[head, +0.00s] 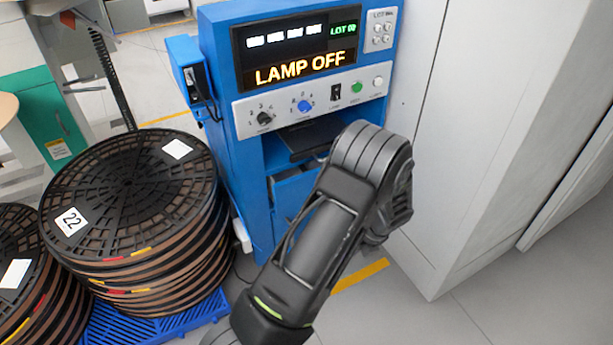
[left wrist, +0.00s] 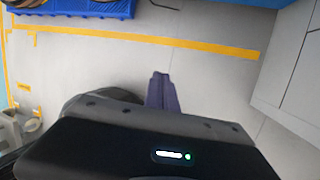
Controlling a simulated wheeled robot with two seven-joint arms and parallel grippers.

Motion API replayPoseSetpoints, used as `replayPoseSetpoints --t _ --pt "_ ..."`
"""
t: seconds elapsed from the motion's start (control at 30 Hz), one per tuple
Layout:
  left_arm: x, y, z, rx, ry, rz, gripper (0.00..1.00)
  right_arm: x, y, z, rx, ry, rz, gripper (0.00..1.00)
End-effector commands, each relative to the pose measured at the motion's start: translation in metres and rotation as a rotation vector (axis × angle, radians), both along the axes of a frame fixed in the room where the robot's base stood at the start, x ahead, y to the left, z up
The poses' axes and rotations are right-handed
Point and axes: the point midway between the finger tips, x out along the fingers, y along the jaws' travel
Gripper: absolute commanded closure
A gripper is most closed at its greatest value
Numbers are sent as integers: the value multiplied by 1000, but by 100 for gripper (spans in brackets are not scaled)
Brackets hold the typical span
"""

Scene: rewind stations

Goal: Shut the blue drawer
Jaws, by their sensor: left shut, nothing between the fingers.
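The blue drawer (head: 292,195) is in the lower front of the blue machine (head: 240,165), below a dark shelf recess. A dark gap shows along its top, and it appears to stand out somewhat. My left arm covers its right part, so how far it is out is hard to tell. My left arm crosses in front of the machine, and its fingers are hidden in the head view. In the left wrist view my left gripper (left wrist: 162,92) is shut and empty, above bare grey floor. My right gripper is not in view.
Stacked black reels (head: 130,190) stand on a blue pallet (head: 150,320) left of the machine. A tall pale cabinet (head: 470,130) stands close on the right. The machine's display (head: 297,50) reads LAMP OFF. Grey floor with yellow tape (head: 360,277) is clear in front.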

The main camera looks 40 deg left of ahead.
Motion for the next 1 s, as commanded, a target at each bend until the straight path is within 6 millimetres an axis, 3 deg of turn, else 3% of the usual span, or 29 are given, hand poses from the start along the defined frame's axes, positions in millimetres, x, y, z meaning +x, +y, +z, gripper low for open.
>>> replayPoseSetpoints --t 0.07,0.17,0.3,0.43,0.5,0.6,1.0 --pt "-15 6 -3 106 -35 138 100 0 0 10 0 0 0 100" --pt "-13 33 10 249 -199 370 100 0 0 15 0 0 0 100" --pt "20 85 62 395 -603 732 100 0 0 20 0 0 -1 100" --pt "40 136 107 406 -988 1099 100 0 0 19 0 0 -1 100" --pt "50 140 113 352 -1119 1252 100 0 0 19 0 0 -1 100" --pt "58 140 115 308 -1200 1346 100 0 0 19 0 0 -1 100" --pt "59 140 114 303 -1211 1371 100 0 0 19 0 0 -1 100"
